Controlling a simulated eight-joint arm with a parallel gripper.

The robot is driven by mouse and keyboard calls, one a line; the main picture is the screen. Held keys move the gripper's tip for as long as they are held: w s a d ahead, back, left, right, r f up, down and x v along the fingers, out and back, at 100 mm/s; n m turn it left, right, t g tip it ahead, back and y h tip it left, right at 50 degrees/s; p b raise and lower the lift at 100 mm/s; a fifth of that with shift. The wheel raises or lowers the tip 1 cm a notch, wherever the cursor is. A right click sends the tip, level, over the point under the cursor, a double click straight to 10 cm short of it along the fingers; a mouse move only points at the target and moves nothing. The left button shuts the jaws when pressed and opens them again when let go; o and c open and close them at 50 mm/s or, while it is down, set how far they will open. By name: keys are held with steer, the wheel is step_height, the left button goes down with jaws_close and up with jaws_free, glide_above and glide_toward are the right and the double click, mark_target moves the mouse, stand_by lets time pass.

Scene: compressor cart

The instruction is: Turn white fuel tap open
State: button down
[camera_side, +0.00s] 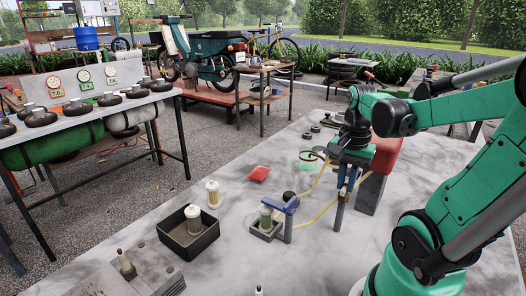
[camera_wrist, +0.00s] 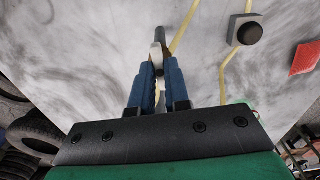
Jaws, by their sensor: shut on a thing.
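The white fuel tap (camera_wrist: 156,50) shows in the wrist view as a small pale piece between the tips of my blue fingers. My gripper (camera_wrist: 158,66) is shut on it. A dark grey post or pipe (camera_wrist: 160,34) extends just beyond the tap. In the side view my gripper (camera_side: 346,186) points down over a grey upright post (camera_side: 339,214), and the fingers mostly hide the tap there. How far the tap is turned cannot be told.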

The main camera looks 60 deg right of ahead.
steer(key=n, duration=0.3)
steer(key=shift+n, duration=0.3)
steer(key=n, duration=0.4)
steer(key=shift+n, duration=0.3)
steer(key=n, duration=0.4)
steer(key=shift+n, duration=2.1)
steer(key=c, duration=0.9)
jaws_free()
steer(key=shift+o, duration=0.2)
